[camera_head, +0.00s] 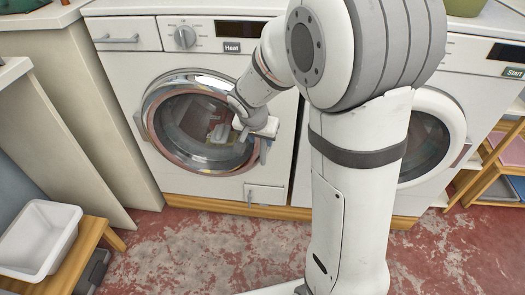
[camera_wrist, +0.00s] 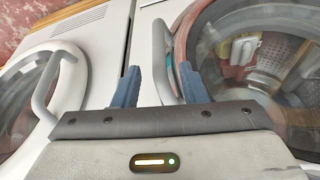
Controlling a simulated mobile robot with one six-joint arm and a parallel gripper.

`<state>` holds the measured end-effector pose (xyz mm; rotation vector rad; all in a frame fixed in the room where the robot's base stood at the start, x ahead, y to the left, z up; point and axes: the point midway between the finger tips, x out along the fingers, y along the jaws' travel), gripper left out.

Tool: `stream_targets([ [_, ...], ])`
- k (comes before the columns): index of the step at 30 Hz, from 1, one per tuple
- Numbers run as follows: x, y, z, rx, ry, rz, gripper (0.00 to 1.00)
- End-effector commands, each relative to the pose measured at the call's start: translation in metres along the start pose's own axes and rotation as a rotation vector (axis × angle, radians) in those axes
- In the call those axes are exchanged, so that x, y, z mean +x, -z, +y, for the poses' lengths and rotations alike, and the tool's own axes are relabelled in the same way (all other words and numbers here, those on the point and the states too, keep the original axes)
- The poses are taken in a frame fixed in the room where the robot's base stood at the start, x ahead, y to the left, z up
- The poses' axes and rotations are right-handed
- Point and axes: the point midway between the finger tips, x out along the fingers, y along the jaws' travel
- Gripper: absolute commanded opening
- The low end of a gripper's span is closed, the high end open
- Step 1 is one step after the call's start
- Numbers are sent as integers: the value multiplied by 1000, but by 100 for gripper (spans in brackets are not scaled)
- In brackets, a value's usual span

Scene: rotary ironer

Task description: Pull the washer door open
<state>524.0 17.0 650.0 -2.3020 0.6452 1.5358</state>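The left front-loading machine (camera_head: 225,185) has a round glass door (camera_head: 185,135) with a shiny metal ring, and it looks closed. My gripper (camera_wrist: 158,75) is open around the handle, with a gap on the left. In the head view my gripper (camera_head: 263,146) is at the door's right edge, and my wrist hides part of the door and handle.
A second machine with a white-ringed round door (camera_head: 435,135) stands to the right, partly behind my arm. A white basin (camera_head: 38,238) sits on a wooden bench (camera_head: 85,240) at lower left. The red-grey floor (camera_head: 180,240) in front is clear. Wooden shelves (camera_head: 495,165) stand at far right.

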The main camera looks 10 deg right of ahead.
Motion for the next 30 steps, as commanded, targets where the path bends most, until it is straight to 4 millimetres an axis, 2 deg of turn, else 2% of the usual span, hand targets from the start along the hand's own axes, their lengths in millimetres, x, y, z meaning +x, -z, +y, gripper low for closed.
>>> stream_targets([
  [1, 11, -2, 1, 0, -2, -3, 39],
  [6, 40, -2, 1, -1, -4, -4, 39],
  [12, 60, -1, 1, -1, -2, -2, 39],
  [23, 64, 0, 1, -1, 0, -1, 38],
  [30, 64, 0, 1, -1, -1, -1, 18],
])
